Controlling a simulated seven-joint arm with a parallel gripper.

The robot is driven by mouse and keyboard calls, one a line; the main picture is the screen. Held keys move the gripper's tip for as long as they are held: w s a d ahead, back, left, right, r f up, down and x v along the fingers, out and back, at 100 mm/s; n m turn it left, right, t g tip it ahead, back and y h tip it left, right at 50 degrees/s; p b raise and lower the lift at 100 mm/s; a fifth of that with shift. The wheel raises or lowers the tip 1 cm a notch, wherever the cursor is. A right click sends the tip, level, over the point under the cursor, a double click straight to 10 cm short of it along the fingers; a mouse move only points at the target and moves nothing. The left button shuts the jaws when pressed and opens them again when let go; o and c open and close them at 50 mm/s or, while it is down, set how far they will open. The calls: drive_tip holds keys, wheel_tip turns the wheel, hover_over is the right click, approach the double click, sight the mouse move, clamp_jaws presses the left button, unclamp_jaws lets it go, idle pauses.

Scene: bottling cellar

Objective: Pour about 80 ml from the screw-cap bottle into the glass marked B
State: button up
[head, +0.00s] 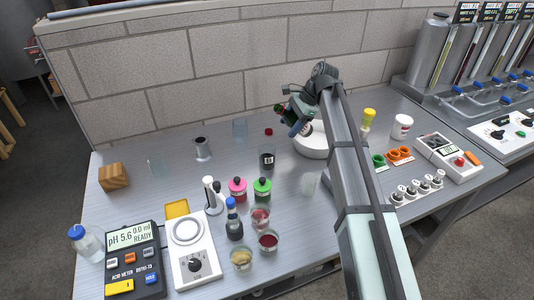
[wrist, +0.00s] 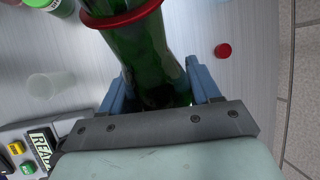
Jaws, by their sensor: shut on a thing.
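A dark green bottle (wrist: 150,60) with a red ring round it is between the blue finger pads of my gripper (wrist: 163,92), which is shut on it. In the head view my gripper (head: 297,118) holds the bottle tilted above the bench, beside a white round dish; my arm hides part of it. The bottle's mouth and liquid level are not clear. A red cap (head: 268,131) lies loose on the bench, also in the wrist view (wrist: 223,50). A tumbler with a dark label (head: 267,160) stands left of the dish; its letter is unreadable, so I cannot tell which glass is B.
The white dish (head: 309,145) is close below my gripper. A brick wall stands behind.

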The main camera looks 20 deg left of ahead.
drive_tip(key=shift+s+a+r+g+y, duration=0.15)
drive_tip(key=shift+s+r+g+y, duration=0.1)
drive_tip(key=shift+g+y, duration=0.25)
drive_tip(key=g+y, duration=0.1)
drive_tip(key=r+g+b, duration=0.1)
drive_tip(key=shift+m+g+y, duration=0.3)
drive_tip(key=shift+y, duration=0.1)
drive_tip(key=shift+s+a+r+m+g+y+b, duration=0.15)
drive_tip(key=shift+g+y+b, duration=0.1)
drive_tip(key=shift+g+y, duration=0.4)
drive_tip(key=shift+s+f+m+g+y+b, duration=0.1)
drive_tip(key=shift+m+g+y+b, duration=0.1)
drive_tip(key=shift+g+y, duration=0.4)
drive_tip(key=shift+r+g, duration=0.1)
drive_tip(key=shift+g, duration=0.25)
idle(0.5)
